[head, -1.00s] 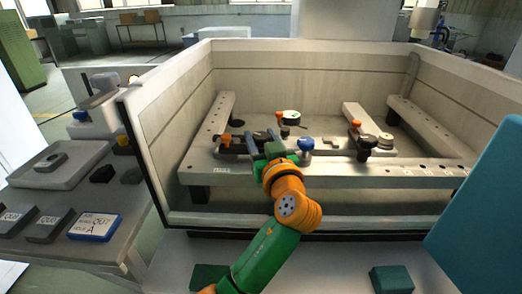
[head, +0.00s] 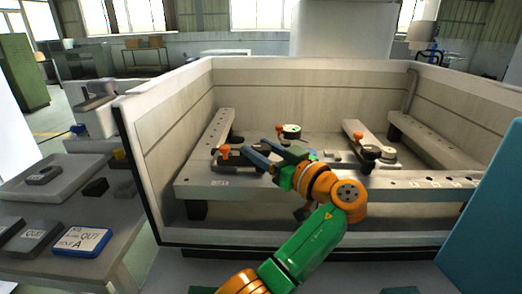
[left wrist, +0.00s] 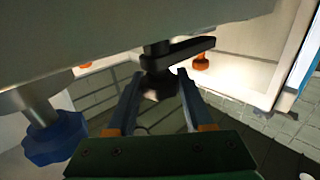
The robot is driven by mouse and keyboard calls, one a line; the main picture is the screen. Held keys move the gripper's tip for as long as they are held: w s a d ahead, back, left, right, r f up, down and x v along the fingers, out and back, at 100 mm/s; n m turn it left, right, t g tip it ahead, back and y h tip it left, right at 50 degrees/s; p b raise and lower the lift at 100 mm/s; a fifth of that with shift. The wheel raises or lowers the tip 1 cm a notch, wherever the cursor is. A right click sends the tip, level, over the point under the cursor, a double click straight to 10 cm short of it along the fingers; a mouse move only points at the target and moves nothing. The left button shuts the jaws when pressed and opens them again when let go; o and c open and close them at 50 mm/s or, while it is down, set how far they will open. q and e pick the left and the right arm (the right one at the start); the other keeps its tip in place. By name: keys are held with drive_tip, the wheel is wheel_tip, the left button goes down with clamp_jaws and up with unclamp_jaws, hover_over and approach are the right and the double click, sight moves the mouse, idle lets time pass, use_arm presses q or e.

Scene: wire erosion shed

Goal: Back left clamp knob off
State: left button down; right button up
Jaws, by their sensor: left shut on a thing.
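My left gripper (head: 262,147) reaches over the front rail inside the tank, fingers pointing to the upper left. In the left wrist view its two fingers (left wrist: 158,100) are shut on a dark knob (left wrist: 158,86). The knob sits on a stem next to a dark clamp bar (left wrist: 185,51). The head view hardly shows the knob behind the fingers, and I cannot tell from it which clamp this is. An orange knob (head: 224,151) stands left of the gripper, another (head: 279,130) behind it. My right gripper is not in view.
A blue knob (left wrist: 55,140) is beside the gripper in the left wrist view. A right clamp with a dark knob (head: 371,152) stands across the tank. Tank walls (head: 140,150) enclose the rails. A side table (head: 110,230) holds a tray (head: 70,172) and a labelled blue-edged block (head: 82,242).

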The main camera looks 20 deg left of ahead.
sight(268, 152)
use_arm(q)
drive_tip(key=shift+c, duration=1.4)
unclamp_jaws()
drive_tip(key=v, duration=0.6)
drive_tip(key=shift+w+r, duration=0.1)
drive_tip(key=shift+r, duration=0.05)
drive_tip(key=shift+s+d, duration=0.4)
drive_tip(key=shift+d, duration=0.1)
